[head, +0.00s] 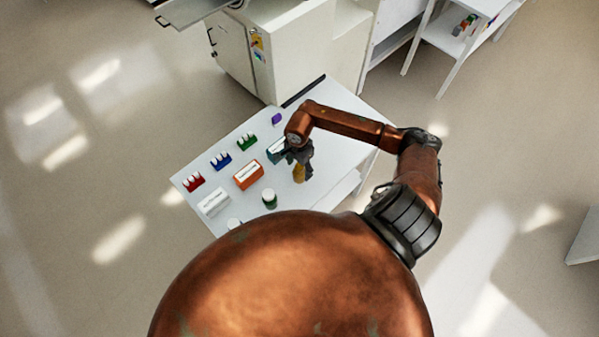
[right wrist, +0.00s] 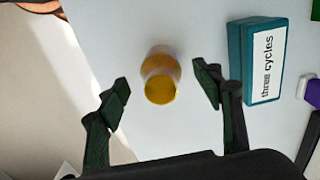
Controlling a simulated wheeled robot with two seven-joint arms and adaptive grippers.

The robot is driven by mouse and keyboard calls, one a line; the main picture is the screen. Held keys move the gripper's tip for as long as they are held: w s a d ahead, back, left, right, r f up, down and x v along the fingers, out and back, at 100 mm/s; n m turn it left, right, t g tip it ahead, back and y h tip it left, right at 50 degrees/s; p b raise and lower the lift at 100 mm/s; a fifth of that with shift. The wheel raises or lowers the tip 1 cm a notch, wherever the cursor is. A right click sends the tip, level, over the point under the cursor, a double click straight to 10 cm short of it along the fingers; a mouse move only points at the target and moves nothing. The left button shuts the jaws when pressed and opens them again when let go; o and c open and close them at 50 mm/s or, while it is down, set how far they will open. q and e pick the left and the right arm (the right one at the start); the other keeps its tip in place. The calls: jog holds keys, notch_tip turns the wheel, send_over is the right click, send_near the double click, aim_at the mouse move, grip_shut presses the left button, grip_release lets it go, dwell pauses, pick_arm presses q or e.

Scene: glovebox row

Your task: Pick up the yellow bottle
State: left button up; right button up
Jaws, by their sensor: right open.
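The yellow bottle (head: 298,174) stands on the white table (head: 335,150), right of the orange box in the head view. In the right wrist view the yellow bottle (right wrist: 161,76) is seen from above, its cap towards the camera. In the right wrist view the open fingers of the right gripper (right wrist: 163,90) lie on either side of the bottle, with a gap on both sides. My left gripper is not in view.
A teal box labelled "three cycles" (right wrist: 262,62) stands close to the right finger. An orange box (head: 248,175), a white box (head: 214,202), a green-banded jar (head: 269,198), and red (head: 194,181), blue (head: 221,160) and green (head: 247,142) racks share the table.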

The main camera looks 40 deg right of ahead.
notch_tip(320, 180, down, 4)
jog(key=shift+d+r+p, duration=0.1)
jog(key=shift+r+p, duration=0.15)
jog(key=shift+p, duration=0.3)
jog(key=shift+f, duration=0.2)
jog(key=shift+c, duration=0.4)
jog(key=shift+c, duration=0.9)
jog(key=c, duration=1.2)
jog(key=shift+o, duration=0.2)
jog(key=shift+r, duration=0.1)
